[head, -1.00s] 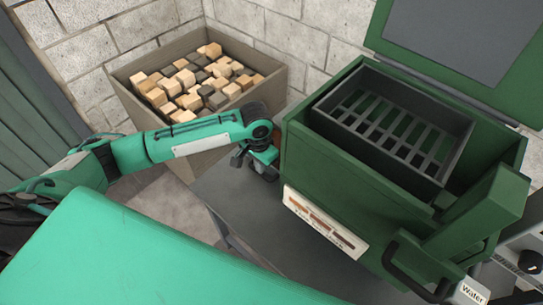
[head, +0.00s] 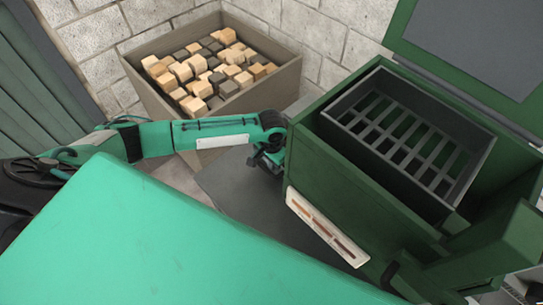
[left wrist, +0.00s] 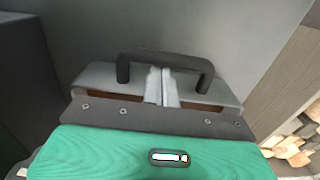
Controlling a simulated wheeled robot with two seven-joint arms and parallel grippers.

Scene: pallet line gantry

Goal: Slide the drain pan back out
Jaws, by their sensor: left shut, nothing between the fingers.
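In the left wrist view a dark arched handle (left wrist: 140,56) stands across the picture, with a grey metal body (left wrist: 226,80) and brown patches just below it. This looks like the drain pan, though most of it is hidden behind my gripper. My left gripper (left wrist: 165,80) is shut and empty. Its fingertips overlap the handle's opening, just under the bar; I cannot tell whether they touch it. In the head view the left gripper (head: 268,162) is low beside the green cooker's left wall (head: 335,195). The pan cannot be made out there. My right gripper is out of view.
The cooker is open, with a dark slatted basket (head: 345,125) inside and a raised lid (head: 470,45). It stands on a grey surface (head: 235,200). A bin (head: 150,75) of wood blocks stands behind the left arm, near the block wall.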

